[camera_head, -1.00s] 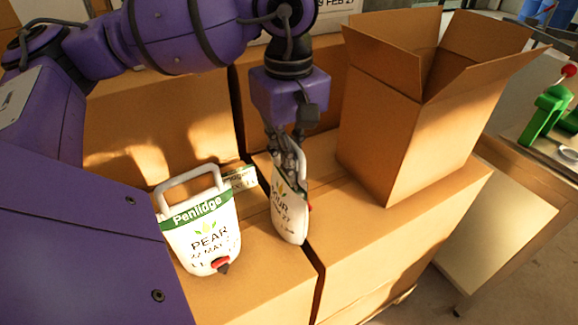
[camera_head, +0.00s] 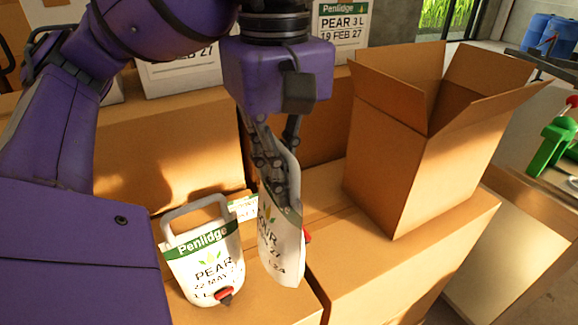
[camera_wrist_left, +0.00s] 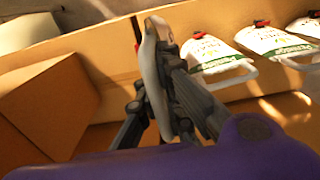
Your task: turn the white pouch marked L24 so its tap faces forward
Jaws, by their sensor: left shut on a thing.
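The white pouch with a green band (camera_head: 283,245), with print ending in what looks like L24, hangs upright and partly edge-on near the middle of the head view. Its red tap (camera_head: 307,236) shows at its right edge. My left gripper (camera_head: 279,180) is shut on the pouch's upper part from above, and its fingers hide part of the handle and band. In the left wrist view the pouch (camera_wrist_left: 153,75) is seen edge-on between the fingers. My right gripper is not in view.
A Penlidge PEAR pouch (camera_head: 207,262) stands close left of the held one, its red tap low in front. An open cardboard box (camera_head: 390,150) stands to the right on closed cartons (camera_head: 410,255). Labelled white packs (camera_head: 342,30) are behind. More pouches (camera_wrist_left: 275,42) show in the wrist view.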

